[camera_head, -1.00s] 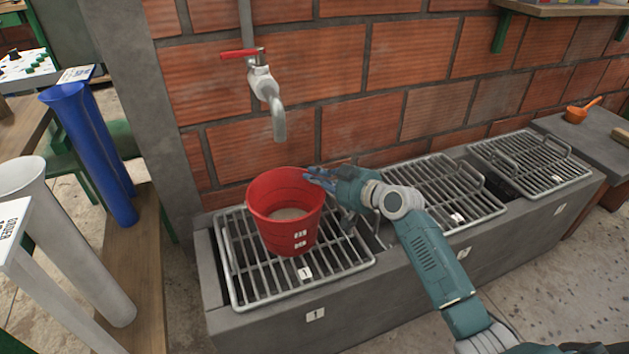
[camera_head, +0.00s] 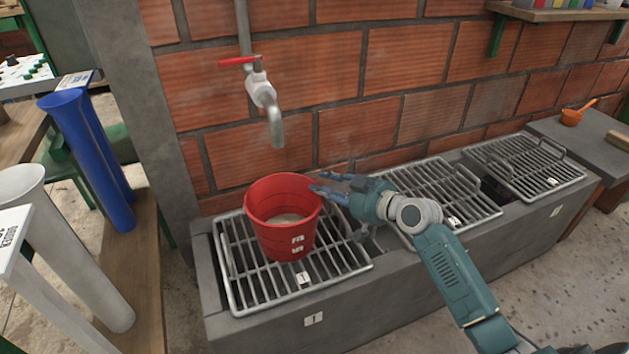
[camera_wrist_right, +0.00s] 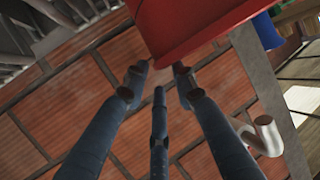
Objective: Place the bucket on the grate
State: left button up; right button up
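The red bucket (camera_head: 268,232) stands upright on the left grate (camera_head: 335,262), the one above the label "1". It has something pale at its bottom. My right gripper (camera_head: 322,184) is just right of the bucket's rim, with its fingers spread and pointing at it. In the right wrist view, the open fingers (camera_wrist_right: 160,78) have nothing between them, and the red bucket (camera_wrist_right: 195,25) lies beyond their tips. Whether a fingertip still touches the rim is hard to tell. My left gripper is not in view.
A tap (camera_head: 264,95) with a red handle hangs above the bucket. Two more grates, a middle one (camera_head: 425,190) and a right one (camera_head: 515,165), lie along the concrete trough. Blue (camera_head: 95,160) and white tubes stand at left. An orange scoop (camera_head: 571,117) lies at far right.

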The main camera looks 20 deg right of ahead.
jog(key=v, duration=0.7)
jog(key=s+a+f+n+g+h, duration=0.1)
jog(key=s+a+f+g, duration=0.2)
jog(key=s+a+f, duration=0.3)
jog(key=s+a+f+g, duration=0.2)
jog(key=s+a+f, duration=0.1)
jog(key=s+f, duration=0.5)
jog(key=s+f+m+g+h, duration=0.1)
jog(key=s+f+g+h, duration=0.1)
jog(key=s, duration=0.7)
jog(key=s+f+m+g+h, duration=0.1)
jog(key=s+f+g+h, duration=0.1)
jog(key=s, duration=0.8)
jog(key=shift+d+m+g+h+p, duration=0.2)
jog(key=shift+m+g+h+p, duration=0.1)
jog(key=shift+p, duration=0.05)
